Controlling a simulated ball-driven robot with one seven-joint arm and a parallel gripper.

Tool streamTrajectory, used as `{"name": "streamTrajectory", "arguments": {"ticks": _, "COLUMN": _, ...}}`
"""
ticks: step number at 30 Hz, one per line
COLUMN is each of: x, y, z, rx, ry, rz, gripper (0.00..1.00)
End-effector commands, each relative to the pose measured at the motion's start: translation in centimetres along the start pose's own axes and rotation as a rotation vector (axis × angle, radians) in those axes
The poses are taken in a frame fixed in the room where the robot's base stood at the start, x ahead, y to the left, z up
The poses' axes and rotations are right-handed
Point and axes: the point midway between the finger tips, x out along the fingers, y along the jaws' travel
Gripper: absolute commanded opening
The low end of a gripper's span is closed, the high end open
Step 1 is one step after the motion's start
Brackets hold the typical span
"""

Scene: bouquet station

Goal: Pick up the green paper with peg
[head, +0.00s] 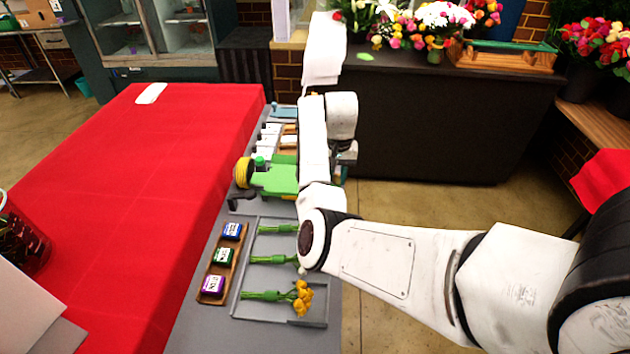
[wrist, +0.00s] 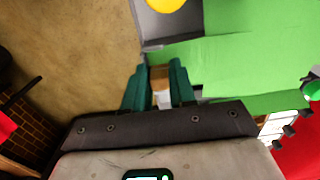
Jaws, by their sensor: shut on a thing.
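The green paper (head: 275,180) lies over the grey bench in the head view, partly hidden behind my arm. In the wrist view the green paper (wrist: 245,60) fills the upper right, beside the fingers. My gripper (wrist: 160,72) has its two dark green fingers shut on a small brown, wood-like block, which looks like the peg (wrist: 160,82). The block sits by the paper's edge; I cannot tell how firmly it joins the paper. The fingertips are hidden behind my arm in the head view.
A yellow roll (head: 243,171) stands left of the paper. A grey tray (head: 237,300) with several flower bundles and a wooden holder (head: 211,284) with small labelled blocks lie nearer. A red-covered table (head: 140,200) is left. A dark counter (head: 450,120) stands behind.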

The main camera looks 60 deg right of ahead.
Motion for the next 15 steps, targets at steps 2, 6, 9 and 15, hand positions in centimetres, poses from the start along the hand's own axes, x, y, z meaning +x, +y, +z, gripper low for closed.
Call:
{"name": "streamTrajectory", "arguments": {"ticks": 2, "x": -0.01, "y": -0.01, "z": -0.01, "rx": 0.0, "ry": 0.0, "rz": 0.0, "gripper": 0.11}}
{"name": "streamTrajectory", "arguments": {"ticks": 6, "x": -0.02, "y": -0.01, "z": -0.01, "rx": 0.0, "ry": 0.0, "rz": 0.0, "gripper": 0.0}}
{"name": "streamTrajectory", "arguments": {"ticks": 9, "x": -0.02, "y": -0.01, "z": -0.01, "rx": 0.0, "ry": 0.0, "rz": 0.0, "gripper": 0.0}}
{"name": "streamTrajectory", "arguments": {"ticks": 15, "x": -0.03, "y": -0.01, "z": -0.01, "rx": 0.0, "ry": 0.0, "rz": 0.0, "gripper": 0.0}}
